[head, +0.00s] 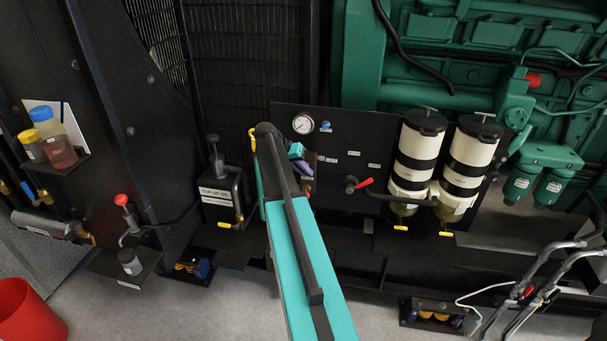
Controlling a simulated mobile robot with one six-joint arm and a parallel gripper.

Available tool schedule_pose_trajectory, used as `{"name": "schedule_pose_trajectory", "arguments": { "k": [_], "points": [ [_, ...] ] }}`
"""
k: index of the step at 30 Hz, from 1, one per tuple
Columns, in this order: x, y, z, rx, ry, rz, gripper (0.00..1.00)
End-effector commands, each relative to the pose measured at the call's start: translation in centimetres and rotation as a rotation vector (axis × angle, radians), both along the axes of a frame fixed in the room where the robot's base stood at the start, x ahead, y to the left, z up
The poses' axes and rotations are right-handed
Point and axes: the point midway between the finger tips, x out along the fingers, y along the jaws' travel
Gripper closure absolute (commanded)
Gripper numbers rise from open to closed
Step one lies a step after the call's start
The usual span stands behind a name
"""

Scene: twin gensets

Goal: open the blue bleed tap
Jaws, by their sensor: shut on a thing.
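A small blue fitting (326,125) shows on the black panel (350,137), just right of a round gauge; I cannot tell for sure whether it is the bleed tap. My gripper (305,170) is at the end of my teal and black arm, in front of the panel's left part, below the gauge. A teal piece and a violet-blue piece show there. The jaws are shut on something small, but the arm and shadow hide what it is. The blue fitting is a little above and right of the jaws and looks apart from them.
A red-handled valve (364,183) and two white-and-black filters (416,160) (467,165) are right of my gripper. A black top-up box (220,195) stands left of my arm. Bottles (54,136) sit on a shelf at far left. A red bucket (28,311) stands on the floor.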

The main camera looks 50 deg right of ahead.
Motion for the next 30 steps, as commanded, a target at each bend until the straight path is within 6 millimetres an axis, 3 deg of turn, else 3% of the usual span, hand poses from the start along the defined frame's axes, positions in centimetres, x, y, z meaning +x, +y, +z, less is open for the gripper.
{"name": "schedule_pose_trajectory", "arguments": {
  "k": [14,15,18,30],
  "points": [
    [-0.32,-0.7,0.2,-0.025,0.021,-0.004,1.0],
    [-0.33,-0.7,0.2,-0.024,0.022,-0.005,0.87],
    [-0.31,-0.62,0.18,-0.022,0.022,-0.004,0.7],
    [-0.12,-0.12,0.26,-0.018,0.022,-0.001,0.7]
  ]
}}
